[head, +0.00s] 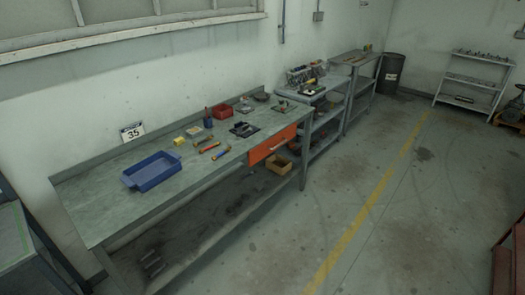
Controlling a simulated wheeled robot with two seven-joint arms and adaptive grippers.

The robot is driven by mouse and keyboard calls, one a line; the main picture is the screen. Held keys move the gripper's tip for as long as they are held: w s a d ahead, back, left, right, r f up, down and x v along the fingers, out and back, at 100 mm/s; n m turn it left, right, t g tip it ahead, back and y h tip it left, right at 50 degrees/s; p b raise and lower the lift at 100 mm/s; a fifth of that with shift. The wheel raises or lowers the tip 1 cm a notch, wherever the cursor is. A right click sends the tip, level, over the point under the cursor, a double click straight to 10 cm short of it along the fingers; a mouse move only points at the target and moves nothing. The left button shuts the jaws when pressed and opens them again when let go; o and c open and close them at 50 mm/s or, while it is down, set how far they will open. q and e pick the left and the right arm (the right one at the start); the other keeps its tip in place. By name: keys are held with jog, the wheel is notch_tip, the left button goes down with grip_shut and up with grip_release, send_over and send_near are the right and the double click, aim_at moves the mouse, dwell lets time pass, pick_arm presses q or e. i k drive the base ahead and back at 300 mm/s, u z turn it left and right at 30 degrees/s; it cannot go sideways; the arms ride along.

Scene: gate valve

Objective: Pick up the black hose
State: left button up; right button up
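I cannot make out a black hose with certainty in the head view. Small dark items (243,129) lie on the long grey workbench (100,205), left of its orange drawer (272,143), but they are too small to identify. A dark coiled-looking shape (262,97) sits farther back on the bench by the wall; I cannot tell what it is. Neither of my grippers is in view.
The bench also holds a blue tray (152,171), a red bin (222,111) and a "35" sign (132,132). More benches, a dark barrel (391,73) and a shelf rack (474,80) stand beyond. The floor with a yellow line (362,213) is clear.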

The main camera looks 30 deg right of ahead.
aim_at(195, 145)
jog(key=z, duration=1.25)
jog(key=i, duration=0.9)
jog(key=u, duration=0.5)
jog(key=i, duration=0.45)
jog(key=u, duration=0.35)
